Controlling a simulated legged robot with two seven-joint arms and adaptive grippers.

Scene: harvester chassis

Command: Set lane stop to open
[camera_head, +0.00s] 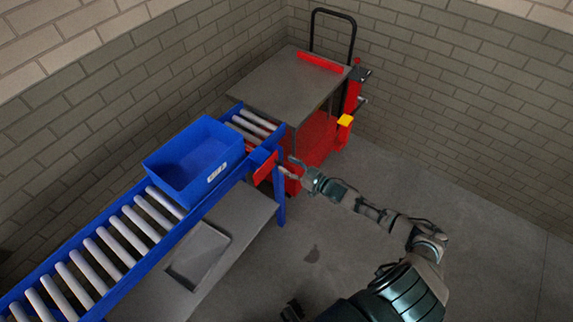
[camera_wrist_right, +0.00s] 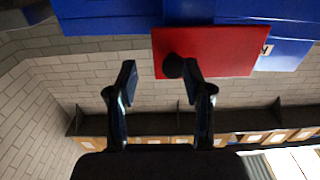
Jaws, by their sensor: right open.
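The lane stop appears to be the red plate (camera_head: 265,168) on the near side of the blue roller conveyor, close to its far end. In the right wrist view the red plate (camera_wrist_right: 222,52) hangs against blue parts, with a round black knob (camera_wrist_right: 173,66) at its lower left. My right gripper (camera_head: 290,168) is just right of the plate. In the wrist view its two fingers (camera_wrist_right: 159,86) are apart and empty, with the knob just beyond the right fingertip; contact cannot be told. A dark part at the head view's bottom edge may be my left gripper, too little shown to tell.
A blue bin (camera_head: 167,158) stands on the conveyor rollers (camera_head: 131,230). A grey shelf with a recessed tray (camera_head: 198,250) lies below. A red cart with a grey top (camera_head: 285,82) and black handle stands beyond the conveyor's end. The floor on the right is clear.

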